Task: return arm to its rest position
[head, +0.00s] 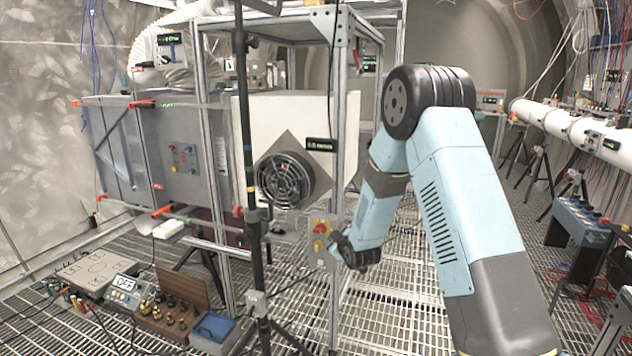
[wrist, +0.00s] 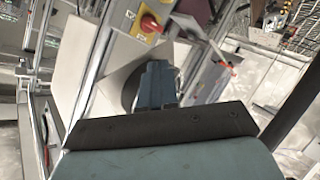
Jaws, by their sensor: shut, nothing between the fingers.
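My arm, light blue and dark grey, rises from the lower right of the head view, bends at a high elbow and reaches down to the left. My gripper (head: 342,242) is at its end, shut and empty, close to a grey switch box (head: 318,256) with red and yellow knobs. I cannot tell whether they touch in the head view. In the wrist view my gripper (wrist: 155,70) points up the picture, with the box's red knob on a yellow plate (wrist: 150,22) ahead of it and a little left.
A metal frame (head: 343,120) with a white fan cabinet (head: 255,120) stands behind and left of my gripper. A black pole (head: 245,130) stands further left. Equipment boxes (head: 100,270) lie on the grating at lower left. A white pipe (head: 570,125) runs along the right. Open grating (head: 400,300) lies below my arm.

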